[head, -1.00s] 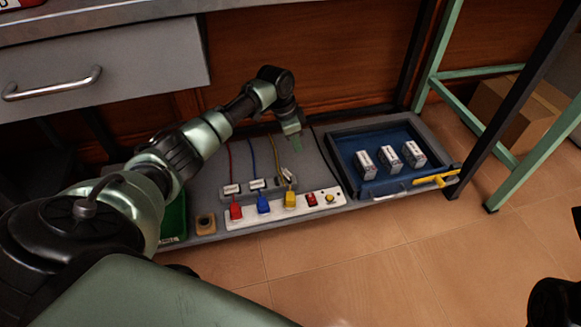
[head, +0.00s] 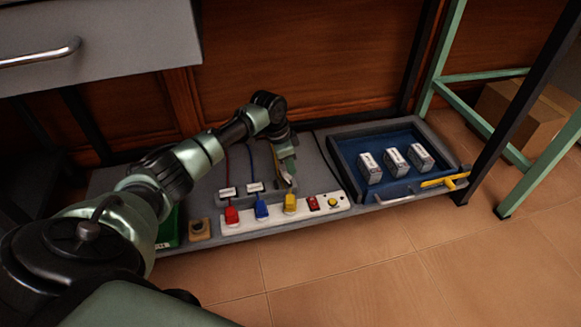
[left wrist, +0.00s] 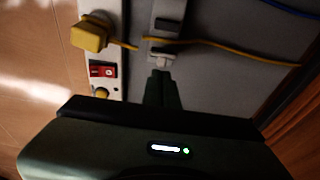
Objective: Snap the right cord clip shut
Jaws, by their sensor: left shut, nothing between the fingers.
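The right cord clip (left wrist: 167,24) is at the yellow cord (left wrist: 215,47), which runs across it in the left wrist view. A small white part (left wrist: 160,60) of the clip stands on the near side of the cord, apart from its dark block; the clip looks open. My left gripper (head: 290,181) is shut and empty, its fingers pointing down at the clip. In the left wrist view its fingertips (left wrist: 161,74) are right beside the white part; I cannot tell whether they touch. In the head view the gripper partly hides the clip. My right gripper is out of view.
Two white clips, the left (head: 227,191) and middle (head: 254,187), hold red and blue cords. The white power strip (head: 275,215) carries red, blue and yellow plugs. A blue tray (head: 350,165) with 3 small boxes is on the right. A table leg (head: 515,100) stands right of it.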

